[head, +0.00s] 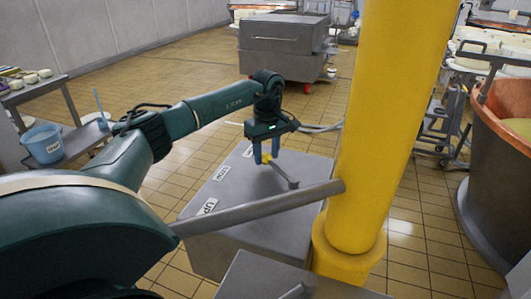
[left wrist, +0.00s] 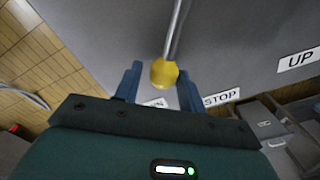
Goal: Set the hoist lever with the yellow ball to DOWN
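The hoist lever is a grey rod (head: 283,176) on top of a grey box, with a yellow ball (left wrist: 164,73) at its end. The labels UP (head: 207,206), STOP (head: 221,172) and DOWN (head: 247,150) lie along the box's edge. The ball end is beside the DOWN label, which is partly hidden in the left wrist view (left wrist: 153,103). My left gripper (head: 267,152) points down at the ball. Its blue fingers stand on either side of it, and a gap shows at the left finger. My right gripper is not in view.
A thick yellow post (head: 385,120) stands right of the box (head: 235,235). A grey bar (head: 260,207) crosses in front of the box to the post. A copper vat (head: 500,190) stands at the right, a bench with a blue bucket (head: 43,143) at the left.

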